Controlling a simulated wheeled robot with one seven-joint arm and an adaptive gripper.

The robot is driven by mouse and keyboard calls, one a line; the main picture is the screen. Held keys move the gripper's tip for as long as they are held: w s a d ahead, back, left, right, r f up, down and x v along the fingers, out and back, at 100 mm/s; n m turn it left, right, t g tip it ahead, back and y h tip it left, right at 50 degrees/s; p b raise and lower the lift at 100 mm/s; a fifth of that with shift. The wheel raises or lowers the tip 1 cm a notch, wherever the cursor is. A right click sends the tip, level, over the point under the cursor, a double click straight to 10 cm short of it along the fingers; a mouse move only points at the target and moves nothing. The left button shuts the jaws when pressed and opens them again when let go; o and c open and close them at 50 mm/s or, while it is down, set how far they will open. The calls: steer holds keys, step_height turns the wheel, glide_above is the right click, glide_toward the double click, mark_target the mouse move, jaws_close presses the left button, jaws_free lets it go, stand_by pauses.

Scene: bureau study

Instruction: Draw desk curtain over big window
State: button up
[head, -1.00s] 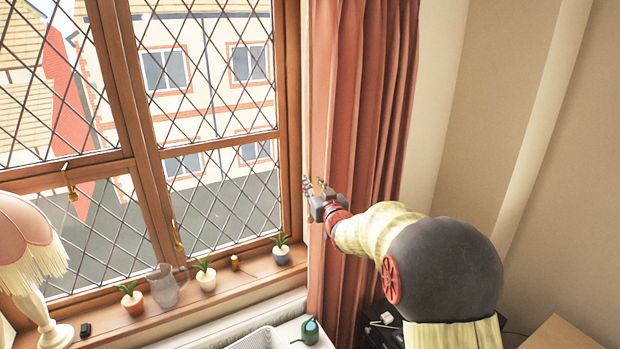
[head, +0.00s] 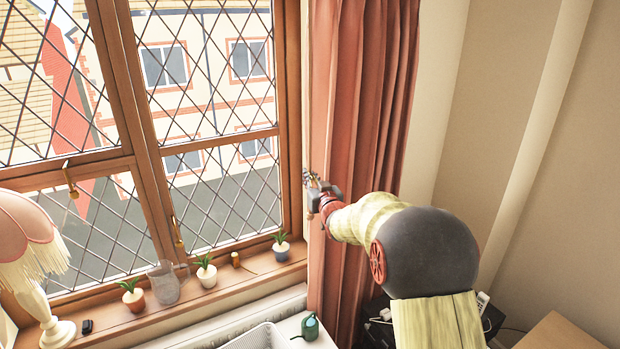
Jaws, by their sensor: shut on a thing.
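The pink-red desk curtain (head: 365,95) hangs in gathered folds at the right side of the big window (head: 205,120). The window has diamond leaded panes in a brown wooden frame, and its glass is uncovered. My gripper (head: 312,182) is at the curtain's left edge, beside the window frame, shut on that edge. My arm hides part of the curtain's lower right side, and the fingertips are small in the picture.
The sill (head: 225,286) holds several small potted plants, a glass jug (head: 164,283) and a fringed lamp (head: 30,260) at far left. A green watering can (head: 310,327) stands below, beside a white wire tray (head: 262,337). A wooden surface (head: 562,335) is at lower right.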

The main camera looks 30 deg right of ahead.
jaws_close()
stand_by(0.4)
steer(key=s+a, duration=0.1)
steer(key=a, duration=4.9)
steer(key=shift+s+p, duration=0.35)
steer(key=shift+p, duration=0.1)
steer(key=shift+r, duration=0.1)
steer(key=shift+o, duration=2.2)
jaws_free()
steer(key=shift+o, duration=0.5)
